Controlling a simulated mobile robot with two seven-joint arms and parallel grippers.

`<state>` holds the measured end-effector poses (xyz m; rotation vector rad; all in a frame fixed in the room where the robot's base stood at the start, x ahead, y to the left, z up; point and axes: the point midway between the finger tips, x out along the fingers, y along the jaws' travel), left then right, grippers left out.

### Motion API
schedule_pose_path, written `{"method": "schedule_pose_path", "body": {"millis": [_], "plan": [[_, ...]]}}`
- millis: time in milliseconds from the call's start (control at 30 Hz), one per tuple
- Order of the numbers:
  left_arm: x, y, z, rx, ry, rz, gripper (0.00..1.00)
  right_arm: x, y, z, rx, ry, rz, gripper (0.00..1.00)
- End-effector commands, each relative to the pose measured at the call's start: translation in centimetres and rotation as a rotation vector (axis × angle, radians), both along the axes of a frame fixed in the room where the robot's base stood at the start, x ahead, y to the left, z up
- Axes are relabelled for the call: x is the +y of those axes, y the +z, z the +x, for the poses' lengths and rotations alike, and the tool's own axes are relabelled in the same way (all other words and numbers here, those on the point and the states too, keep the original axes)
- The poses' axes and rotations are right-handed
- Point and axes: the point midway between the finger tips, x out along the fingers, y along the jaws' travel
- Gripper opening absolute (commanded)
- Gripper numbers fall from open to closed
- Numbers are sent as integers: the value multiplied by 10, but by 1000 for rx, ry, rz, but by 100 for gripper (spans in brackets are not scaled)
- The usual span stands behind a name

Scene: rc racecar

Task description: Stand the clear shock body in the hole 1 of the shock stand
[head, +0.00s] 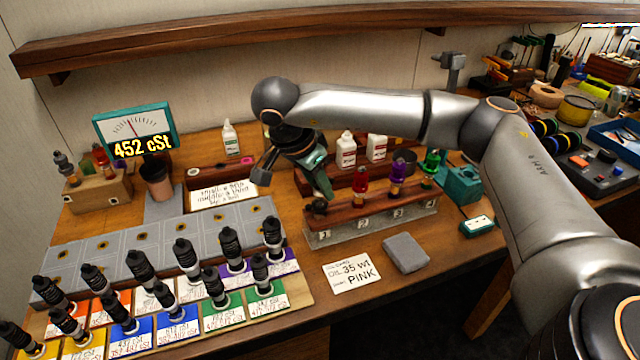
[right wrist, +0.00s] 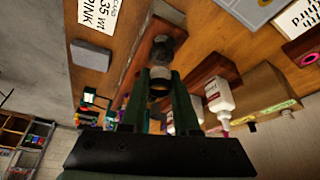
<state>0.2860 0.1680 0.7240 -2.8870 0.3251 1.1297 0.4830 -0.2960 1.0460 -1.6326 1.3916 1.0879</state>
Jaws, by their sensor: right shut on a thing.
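The shock stand (head: 375,228) is a wooden-topped block with a grey front numbered 1 to 4. A red, a purple and a green shock body stand at holes 2, 3 and 4. My right gripper (head: 322,192) points down at hole 1, at the stand's left end. It is shut on the clear shock body (right wrist: 160,88), whose ring-like end shows between the fingers in the right wrist view. A dark round part shows just beyond the fingertips. The fingers hide most of the body, so I cannot tell how deep it sits in hole 1. My left gripper is out of view.
A grey block (head: 406,252) and a "35 wt PINK" card (head: 352,272) lie before the stand. White bottles (head: 346,150) stand behind it. A teal meter (head: 135,130) reads 452 cSt.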

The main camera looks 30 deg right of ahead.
Motion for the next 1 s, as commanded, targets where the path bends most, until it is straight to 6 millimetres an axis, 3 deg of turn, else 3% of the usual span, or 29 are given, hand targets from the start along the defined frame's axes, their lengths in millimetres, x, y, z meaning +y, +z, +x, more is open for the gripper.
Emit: {"method": "schedule_pose_path", "body": {"millis": [367,1000], "plan": [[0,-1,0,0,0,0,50,0,-1,0,0,0,0,0],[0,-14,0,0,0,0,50,0,-20,0,0,0,0,0]]}}
